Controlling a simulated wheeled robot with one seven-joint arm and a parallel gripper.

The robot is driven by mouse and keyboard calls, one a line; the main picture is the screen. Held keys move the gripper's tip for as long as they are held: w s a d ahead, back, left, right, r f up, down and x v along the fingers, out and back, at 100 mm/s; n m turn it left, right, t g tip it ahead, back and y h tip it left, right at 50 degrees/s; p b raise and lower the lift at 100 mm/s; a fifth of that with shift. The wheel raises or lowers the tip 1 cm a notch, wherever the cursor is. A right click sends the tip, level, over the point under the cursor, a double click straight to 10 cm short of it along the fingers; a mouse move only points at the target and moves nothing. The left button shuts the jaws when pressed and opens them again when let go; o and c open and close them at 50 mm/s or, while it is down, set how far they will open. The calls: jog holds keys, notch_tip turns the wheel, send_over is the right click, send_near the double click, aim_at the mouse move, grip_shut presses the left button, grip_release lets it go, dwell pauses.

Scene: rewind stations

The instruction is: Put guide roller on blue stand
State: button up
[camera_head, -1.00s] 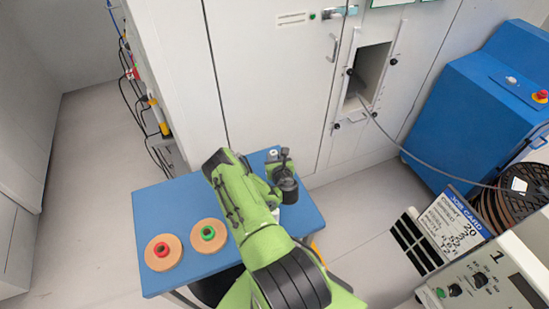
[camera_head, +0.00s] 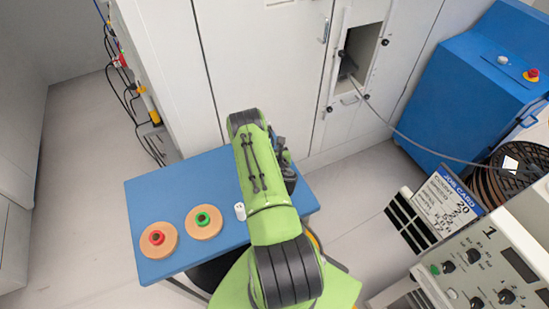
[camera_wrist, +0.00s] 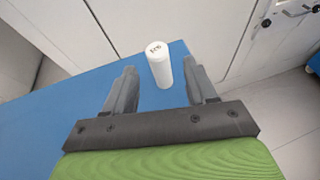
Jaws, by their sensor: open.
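A white cylinder (camera_wrist: 159,66) with small dark marking on its top stands upright on a blue tabletop (camera_wrist: 75,125) in the wrist view, near the table edge. It looks like the guide roller. My gripper (camera_wrist: 159,72) is open, with a finger on each side of it in the picture and a gap on both sides. In the head view my gripper (camera_head: 286,168) is partly hidden behind my arm over the right of the blue table (camera_head: 155,200). A small white cylinder (camera_head: 240,211) stands left of my arm; I cannot tell if it is the same one.
Two tan discs, one with a red hub (camera_head: 157,238) and one with a green hub (camera_head: 204,221), lie on the table's left front. A blue machine (camera_head: 465,95) stands at right, with a job card (camera_head: 447,203) and a control panel (camera_head: 485,275) before it. Grey cabinets close the back.

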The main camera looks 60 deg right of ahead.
jog(key=v, duration=0.9)
jog(key=w+d+r+m+g+h, duration=0.1)
jog(key=w+r+m, duration=0.25)
jog(key=r, duration=0.25)
jog(key=w+d+r+m+g, duration=0.1)
jog(key=w+d+r+m, duration=0.15)
jog(key=r+m, duration=0.3)
jog(key=w+a+r+m+g+y, duration=0.15)
jog(key=w+a+r+m, duration=0.25)
jog(key=a+r+m, duration=0.65)
jog(key=s+a+r+m+y, duration=0.3)
jog(key=a+r, duration=0.1)
jog(key=a, duration=0.5)
jog(key=s+a+r+m+y, duration=0.3)
jog(key=s+a+r, duration=0.15)
jog(key=a, duration=0.45)
jog(key=s+a+r+m+g+y, duration=0.1)
jog(key=s+a+m+y, duration=0.1)
jog(key=s+a, duration=0.5)
jog(key=shift+s+a+r+y, duration=0.2)
jog(key=shift+s+r+y, duration=0.15)
jog(key=shift+s, duration=0.9)
jog(key=shift+s, duration=0.1)
